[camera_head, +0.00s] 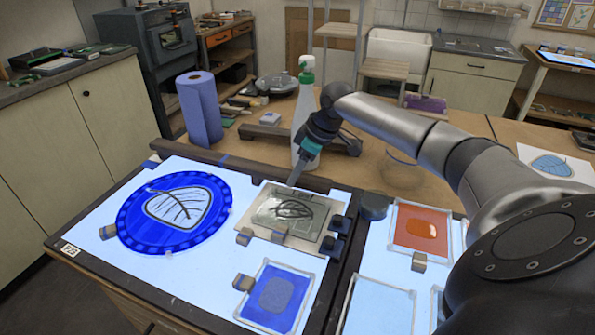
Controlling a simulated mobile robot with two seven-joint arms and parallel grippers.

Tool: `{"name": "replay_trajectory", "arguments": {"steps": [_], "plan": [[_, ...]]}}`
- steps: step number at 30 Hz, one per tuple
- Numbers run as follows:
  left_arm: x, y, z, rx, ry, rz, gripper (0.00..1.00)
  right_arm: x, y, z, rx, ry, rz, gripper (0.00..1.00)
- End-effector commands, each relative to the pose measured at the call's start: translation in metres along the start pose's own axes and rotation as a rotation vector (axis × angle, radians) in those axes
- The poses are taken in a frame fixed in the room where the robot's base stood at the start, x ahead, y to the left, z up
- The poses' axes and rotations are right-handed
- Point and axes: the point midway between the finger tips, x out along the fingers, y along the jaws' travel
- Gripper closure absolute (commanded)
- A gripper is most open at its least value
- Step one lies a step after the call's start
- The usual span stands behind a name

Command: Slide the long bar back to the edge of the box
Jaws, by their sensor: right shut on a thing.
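The long dark bar (205,156) lies along the back edge of the glowing light box (90,235). My right gripper (294,180) reaches down from the right over the table, and its narrow tip meets the bar behind the leaf panel. It is shut on the bar; the exact contact is small and partly hidden by the tip. My left gripper is out of view.
A blue round glass piece (127,222), a grey leaf panel (270,212) and a blue square panel (272,295) lie on the box. A spray bottle (301,110) stands behind the gripper, with a blue paper roll (200,108) farther left. My right arm covers the right side.

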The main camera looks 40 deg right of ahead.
Motion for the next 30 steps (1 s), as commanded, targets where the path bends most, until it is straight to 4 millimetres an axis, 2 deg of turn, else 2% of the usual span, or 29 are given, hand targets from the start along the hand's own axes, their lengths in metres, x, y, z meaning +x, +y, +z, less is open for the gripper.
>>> {"name": "replay_trajectory", "arguments": {"steps": [1, 6, 30], "plan": [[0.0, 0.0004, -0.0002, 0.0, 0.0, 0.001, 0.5, -0.0002, 0.0001, 0.0001, 0.0, 0.0, 0.0, 0.83], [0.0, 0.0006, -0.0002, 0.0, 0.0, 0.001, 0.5, -0.0002, 0.0001, 0.0001, 0.0, 0.0, 0.0, 1.0], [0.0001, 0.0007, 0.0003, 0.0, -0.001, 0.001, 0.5, -0.0003, 0.0002, 0.0002, 0.0, -0.001, 0.0, 1.0]]}}
